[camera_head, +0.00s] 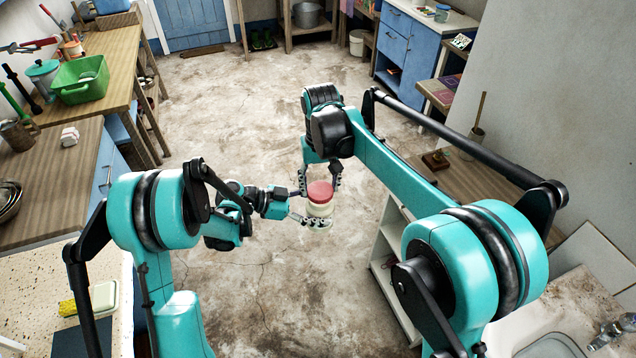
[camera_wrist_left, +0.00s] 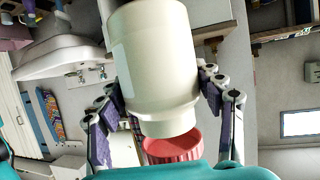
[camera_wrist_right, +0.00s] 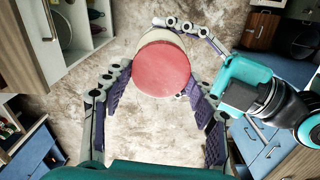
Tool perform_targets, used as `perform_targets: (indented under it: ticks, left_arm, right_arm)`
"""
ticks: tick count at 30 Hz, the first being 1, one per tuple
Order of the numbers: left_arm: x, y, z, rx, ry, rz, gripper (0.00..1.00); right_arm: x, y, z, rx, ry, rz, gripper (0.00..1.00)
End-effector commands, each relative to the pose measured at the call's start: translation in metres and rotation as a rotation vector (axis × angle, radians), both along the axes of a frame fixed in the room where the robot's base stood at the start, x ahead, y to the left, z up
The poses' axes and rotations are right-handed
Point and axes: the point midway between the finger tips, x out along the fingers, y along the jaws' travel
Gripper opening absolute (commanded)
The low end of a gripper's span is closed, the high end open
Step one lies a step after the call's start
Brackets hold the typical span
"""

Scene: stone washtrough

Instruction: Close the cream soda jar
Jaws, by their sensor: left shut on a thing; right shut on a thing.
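The cream jar (camera_head: 319,210) is held over the floor near the middle of the head view. My left gripper (camera_head: 306,206) is shut on its body, with a finger on each side in the left wrist view (camera_wrist_left: 165,85). The red lid (camera_head: 320,190) is at the jar's mouth, and my right gripper (camera_head: 321,178) is shut on it from above. In the left wrist view the lid (camera_wrist_left: 173,148) sits at the jar's narrower neck, slightly off to the right. In the right wrist view the lid (camera_wrist_right: 162,69) covers most of the jar. Whether it touches the rim is unclear.
Bare floor (camera_head: 270,280) lies below both grippers. A wooden counter (camera_head: 50,190) with blue cupboards stands at the left, with a green tub (camera_head: 80,80) on the table behind it. A white shelf unit (camera_head: 392,265) and a sink (camera_head: 555,346) are at the right.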

Motion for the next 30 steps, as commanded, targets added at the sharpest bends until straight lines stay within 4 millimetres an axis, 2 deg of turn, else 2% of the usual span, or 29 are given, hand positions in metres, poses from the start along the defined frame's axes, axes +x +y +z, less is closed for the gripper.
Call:
perform_targets:
  ticks: [8, 30]
  left_arm:
    - [0.000, 0.000, 0.001, -0.001, 0.000, 0.000, 0.15]
    - [0.000, 0.000, 0.001, -0.001, 0.000, 0.000, 0.15]
  right_arm:
    - [0.000, 0.000, -0.015, 0.000, 0.000, 0.000, 0.47]
    - [0.000, 0.000, -0.019, 0.000, 0.000, 0.000, 0.47]
